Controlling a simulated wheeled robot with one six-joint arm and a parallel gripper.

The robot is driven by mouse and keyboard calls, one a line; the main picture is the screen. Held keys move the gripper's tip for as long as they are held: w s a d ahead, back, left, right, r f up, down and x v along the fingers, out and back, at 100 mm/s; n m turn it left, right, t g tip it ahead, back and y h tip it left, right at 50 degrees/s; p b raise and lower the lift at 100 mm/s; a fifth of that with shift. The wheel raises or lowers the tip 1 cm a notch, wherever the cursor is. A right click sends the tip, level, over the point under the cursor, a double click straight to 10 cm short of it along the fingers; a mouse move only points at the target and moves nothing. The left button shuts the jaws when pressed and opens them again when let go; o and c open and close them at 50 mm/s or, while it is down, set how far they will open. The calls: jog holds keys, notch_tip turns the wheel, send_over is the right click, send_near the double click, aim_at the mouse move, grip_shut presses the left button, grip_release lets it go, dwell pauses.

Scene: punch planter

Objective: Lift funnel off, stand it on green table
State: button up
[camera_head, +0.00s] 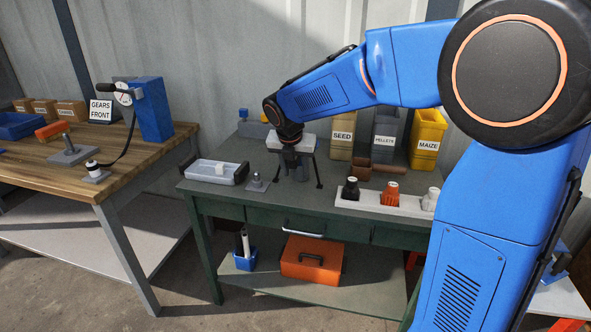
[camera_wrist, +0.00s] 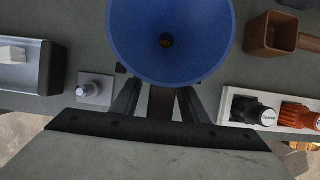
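The blue funnel (camera_wrist: 200,55) shows in the wrist view with its round mouth facing up and a dark hole at its centre. In the head view it is mostly hidden behind my arm and gripper. My gripper (camera_head: 298,182) points down over the table with its fingers spread apart. In the wrist view, my gripper (camera_wrist: 160,98) has its fingers on either side of a dark upright piece, beside the near rim of the funnel. I cannot tell whether they touch it. The green table (camera_head: 345,226) has a dark grey-green top and green legs.
A grey tray (camera_head: 213,178) and a small knobbed base (camera_head: 257,185) stand left of my gripper. A white rack (camera_head: 405,207) with black, orange and white pieces stands right. A brown scoop (camera_wrist: 262,45) and bins, including a yellow one (camera_head: 427,135), stand behind. Little table top is clear.

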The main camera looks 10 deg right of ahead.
grip_shut()
jog(key=shift+r, duration=0.1)
jog(key=shift+r, duration=0.1)
jog(key=shift+r, duration=4.8)
